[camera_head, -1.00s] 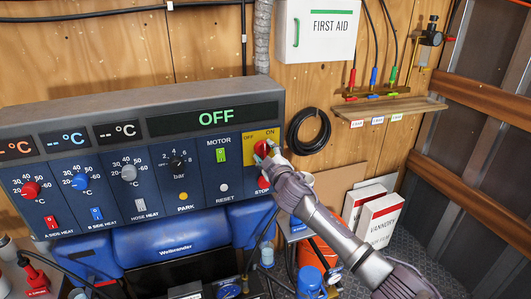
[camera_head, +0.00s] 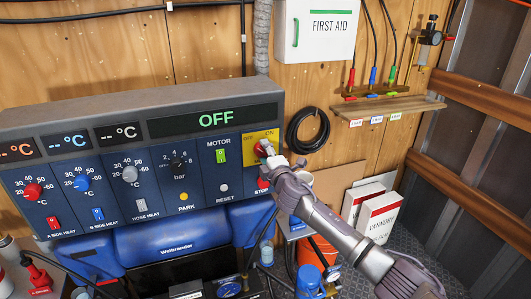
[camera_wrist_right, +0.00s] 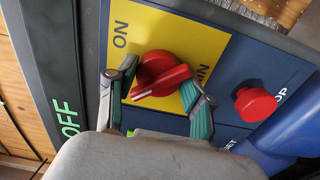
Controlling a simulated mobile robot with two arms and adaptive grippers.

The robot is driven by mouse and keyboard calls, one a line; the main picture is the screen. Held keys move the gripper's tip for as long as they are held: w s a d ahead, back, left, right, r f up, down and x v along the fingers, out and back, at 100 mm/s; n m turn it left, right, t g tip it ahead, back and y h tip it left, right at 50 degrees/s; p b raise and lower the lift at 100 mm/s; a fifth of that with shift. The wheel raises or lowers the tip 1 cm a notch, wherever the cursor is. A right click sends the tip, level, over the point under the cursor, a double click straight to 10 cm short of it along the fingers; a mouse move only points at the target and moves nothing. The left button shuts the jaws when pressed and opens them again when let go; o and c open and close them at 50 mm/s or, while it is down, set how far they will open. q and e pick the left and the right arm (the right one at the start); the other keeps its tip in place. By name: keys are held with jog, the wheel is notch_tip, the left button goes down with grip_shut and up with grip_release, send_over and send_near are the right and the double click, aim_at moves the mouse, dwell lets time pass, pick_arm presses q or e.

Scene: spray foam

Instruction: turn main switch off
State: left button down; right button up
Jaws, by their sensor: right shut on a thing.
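The main switch is a red rotary knob (camera_head: 264,147) on a yellow plate (camera_head: 259,135) at the right end of the blue control panel (camera_head: 145,165). In the right wrist view the knob (camera_wrist_right: 163,75) has a white mark that points to the lower left, away from the "ON" label. The "OFF" label is hidden there. My right gripper (camera_head: 271,152) is shut on the knob, with one finger on each side of it in the right wrist view (camera_wrist_right: 160,97). The panel display (camera_head: 216,119) reads OFF. My left gripper is not in view.
A red stop button (camera_wrist_right: 256,104) sits beside the yellow plate. A green motor switch (camera_head: 221,156) is left of the knob. A black cable coil (camera_head: 307,131) hangs on the wall to the right. White boxes (camera_head: 376,217) stand at lower right.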

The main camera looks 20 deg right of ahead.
dwell(0.5)
jog(key=o, duration=1.2)
jog(key=shift+c, duration=0.2)
jog(key=s, duration=1.2)
jog(key=shift+d, duration=0.15)
